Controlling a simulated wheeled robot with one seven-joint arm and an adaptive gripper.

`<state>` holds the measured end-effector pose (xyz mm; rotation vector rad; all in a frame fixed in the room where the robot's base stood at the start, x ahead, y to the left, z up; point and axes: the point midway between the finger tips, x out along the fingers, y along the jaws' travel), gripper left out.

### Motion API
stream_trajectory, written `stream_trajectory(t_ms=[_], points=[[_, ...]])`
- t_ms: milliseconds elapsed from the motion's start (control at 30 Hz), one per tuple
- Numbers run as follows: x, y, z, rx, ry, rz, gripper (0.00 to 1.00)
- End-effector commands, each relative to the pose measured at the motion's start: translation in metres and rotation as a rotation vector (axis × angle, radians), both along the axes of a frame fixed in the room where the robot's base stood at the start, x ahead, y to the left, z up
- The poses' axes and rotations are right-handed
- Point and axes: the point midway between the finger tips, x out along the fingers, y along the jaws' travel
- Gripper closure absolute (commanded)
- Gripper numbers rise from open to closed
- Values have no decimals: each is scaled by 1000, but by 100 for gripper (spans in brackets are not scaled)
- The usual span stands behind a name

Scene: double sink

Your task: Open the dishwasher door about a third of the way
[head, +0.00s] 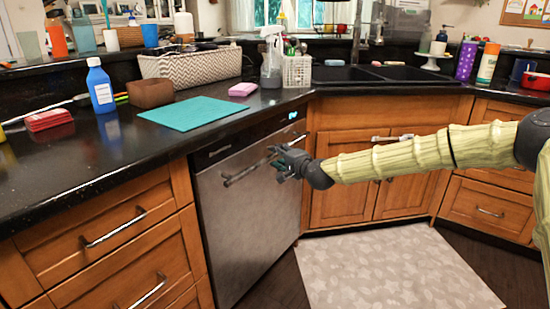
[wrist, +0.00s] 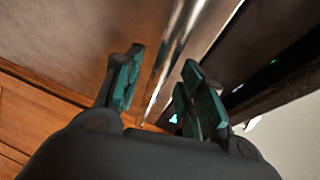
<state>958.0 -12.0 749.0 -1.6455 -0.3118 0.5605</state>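The dishwasher (head: 245,225) has a stainless steel door set in the counter front, left of the corner; the door looks shut in the head view. Its bar handle (head: 238,176) runs across the upper part of the door. My gripper (head: 275,156) is at the right part of the handle, reaching in from the right. In the wrist view, the fingers of my gripper (wrist: 161,84) are apart, with the shiny handle (wrist: 182,52) passing between them. The left finger looks clear of the bar; whether the right finger touches it, I cannot tell.
Wooden drawers (head: 110,250) stand left of the dishwasher, and cabinet doors (head: 345,200) to its right. A patterned mat (head: 390,270) lies on the floor in front. The black countertop (head: 60,175) above holds a teal mat (head: 193,112) and a blue bottle (head: 100,88).

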Motion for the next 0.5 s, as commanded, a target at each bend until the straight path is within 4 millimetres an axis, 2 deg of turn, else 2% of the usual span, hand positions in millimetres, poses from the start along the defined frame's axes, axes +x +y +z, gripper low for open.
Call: stream_trajectory(t_ms=[200,500], points=[[17,11,-4,0,0,1,60],[21,13,-4,0,0,1,60]])
